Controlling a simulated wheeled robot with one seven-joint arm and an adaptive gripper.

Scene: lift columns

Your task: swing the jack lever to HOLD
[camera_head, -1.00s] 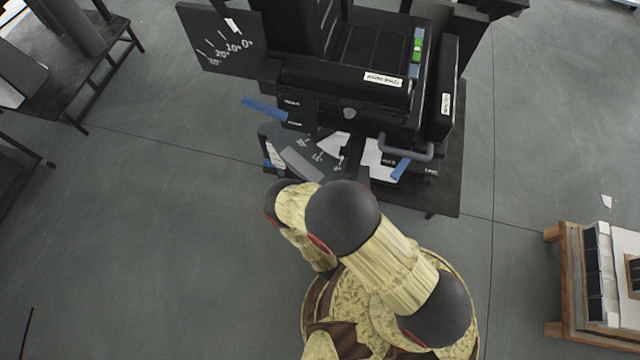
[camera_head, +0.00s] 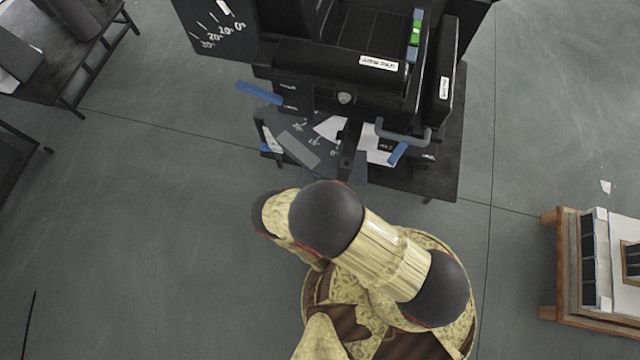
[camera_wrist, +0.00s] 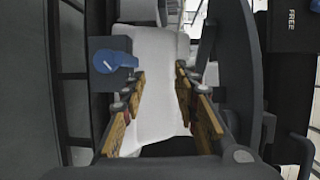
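The black machine (camera_head: 335,84) fills the top middle of the head view. One blue lever (camera_head: 258,93) sticks out at its left side. A second blue lever (camera_head: 397,153) sits lower right, below a grey handle; I cannot tell from the head view which is the jack lever. The wrist view shows a blue lever (camera_wrist: 112,61) on a dark block, just left of and beyond my left finger. A FREE label (camera_wrist: 291,19) is on a dark panel at the upper right. My gripper (camera_wrist: 160,72) is open with nothing between its fingers.
An angle-scale plate (camera_head: 215,28) stands at the machine's upper left. White sheets (camera_head: 374,146) and a grey scale plate lie low on it. A dark bench (camera_head: 62,70) is at left and a wooden-framed stand (camera_head: 562,270) at right. The floor between is open.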

